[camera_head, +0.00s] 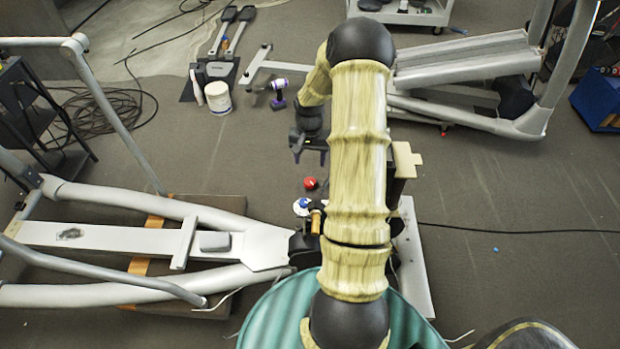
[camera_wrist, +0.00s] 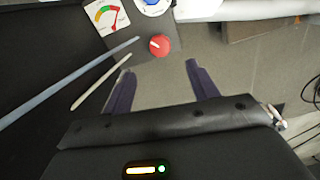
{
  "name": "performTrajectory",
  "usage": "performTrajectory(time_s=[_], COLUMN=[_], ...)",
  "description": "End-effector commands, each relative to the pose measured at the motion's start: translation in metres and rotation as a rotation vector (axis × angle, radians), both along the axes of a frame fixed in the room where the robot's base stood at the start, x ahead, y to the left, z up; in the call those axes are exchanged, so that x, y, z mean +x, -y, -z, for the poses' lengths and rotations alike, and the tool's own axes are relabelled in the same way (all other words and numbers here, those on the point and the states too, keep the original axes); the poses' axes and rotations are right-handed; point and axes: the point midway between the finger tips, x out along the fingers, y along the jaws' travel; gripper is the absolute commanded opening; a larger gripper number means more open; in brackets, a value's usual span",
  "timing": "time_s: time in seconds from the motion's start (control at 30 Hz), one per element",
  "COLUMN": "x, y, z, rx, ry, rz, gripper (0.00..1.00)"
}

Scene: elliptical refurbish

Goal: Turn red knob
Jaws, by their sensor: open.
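The red knob (camera_head: 310,183) shows left of my arm in the head view. In the wrist view the red knob (camera_wrist: 159,44) sits on a dark panel, with a pale pointer line on its face. My gripper (camera_wrist: 160,78) is open and empty, its two dark fingers spread apart. The knob lies beyond the fingertips, roughly between them in the picture, and I see no contact. In the head view my gripper (camera_head: 309,150) hangs above the knob in the picture, fingers apart.
A gauge (camera_wrist: 106,15) and a blue-and-white dial (camera_wrist: 153,6) sit beside the knob. A grey machine frame (camera_head: 110,240) fills the left floor. A purple drill (camera_head: 278,97) and a white tub (camera_head: 218,97) stand farther back. Open floor lies at right.

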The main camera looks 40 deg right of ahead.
Motion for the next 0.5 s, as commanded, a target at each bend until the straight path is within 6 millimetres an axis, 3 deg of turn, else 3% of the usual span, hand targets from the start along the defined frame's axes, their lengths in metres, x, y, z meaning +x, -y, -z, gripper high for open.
performTrajectory(time_s=[0.5], x=[0.000], y=[0.000], z=[0.089], rx=[0.001], ry=[0.000], rz=[0.001], gripper=[0.59])
